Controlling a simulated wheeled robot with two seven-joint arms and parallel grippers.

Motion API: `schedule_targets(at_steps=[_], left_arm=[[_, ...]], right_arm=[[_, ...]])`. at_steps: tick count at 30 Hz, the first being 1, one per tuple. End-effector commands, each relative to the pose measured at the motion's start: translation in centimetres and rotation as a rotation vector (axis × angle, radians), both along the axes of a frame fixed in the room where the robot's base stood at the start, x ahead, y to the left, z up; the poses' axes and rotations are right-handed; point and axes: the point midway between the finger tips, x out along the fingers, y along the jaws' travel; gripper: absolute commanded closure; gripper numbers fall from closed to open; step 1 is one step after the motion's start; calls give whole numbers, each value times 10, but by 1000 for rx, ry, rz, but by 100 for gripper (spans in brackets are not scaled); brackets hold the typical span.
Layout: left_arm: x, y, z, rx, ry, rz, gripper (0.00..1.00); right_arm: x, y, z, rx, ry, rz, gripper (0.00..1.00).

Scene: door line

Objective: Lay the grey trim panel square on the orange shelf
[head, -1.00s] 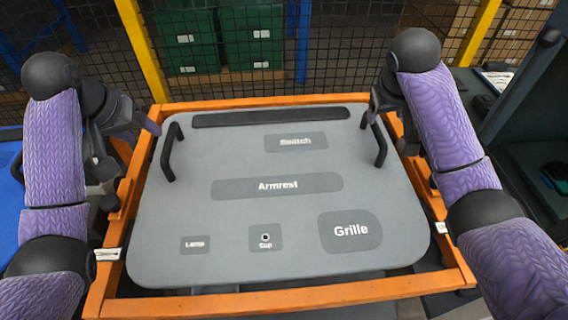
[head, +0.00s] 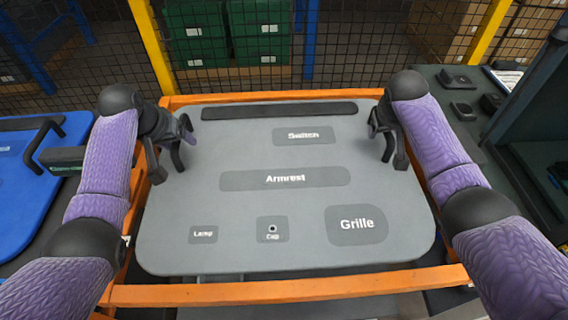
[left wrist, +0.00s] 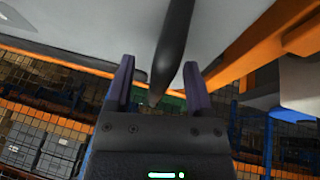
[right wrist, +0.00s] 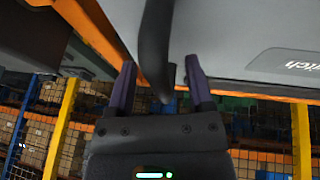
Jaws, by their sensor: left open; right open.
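The grey trim panel (head: 290,205) lies face up within the orange shelf's frame (head: 290,291), with labelled patches facing up. A strip of orange front rail shows below its near edge. I cannot tell whether it rests fully on the rails. My left gripper (head: 188,150) is at the panel's left handle, mostly hidden in the head view. In the left wrist view, the dark handle bar (left wrist: 172,45) runs between the open fingers. My right gripper (head: 386,140) is at the right handle. In the right wrist view, that handle bar (right wrist: 156,40) also lies between open fingers.
A blue panel (head: 20,165) with a black handle lies on the left. A dark bench (head: 470,120) with small black parts stands at the right. A mesh fence with yellow posts (head: 150,45) and green bins (head: 228,35) is behind.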

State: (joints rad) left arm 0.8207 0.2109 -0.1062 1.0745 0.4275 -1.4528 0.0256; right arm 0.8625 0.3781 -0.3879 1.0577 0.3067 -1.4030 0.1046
Motion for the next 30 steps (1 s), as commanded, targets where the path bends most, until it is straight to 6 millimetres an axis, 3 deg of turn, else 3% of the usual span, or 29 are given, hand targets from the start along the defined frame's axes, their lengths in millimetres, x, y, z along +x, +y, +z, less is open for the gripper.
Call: schedule_targets(at_steps=[8,17,30], left_arm=[[0,0,-1,0,0,0,35],[0,0,-1,0,0,0,98],[0,0,0,0,0,0,100]], right_arm=[[0,0,-1,0,0,0,35],[0,0,-1,0,0,0,99],[0,0,0,0,0,0,100]])
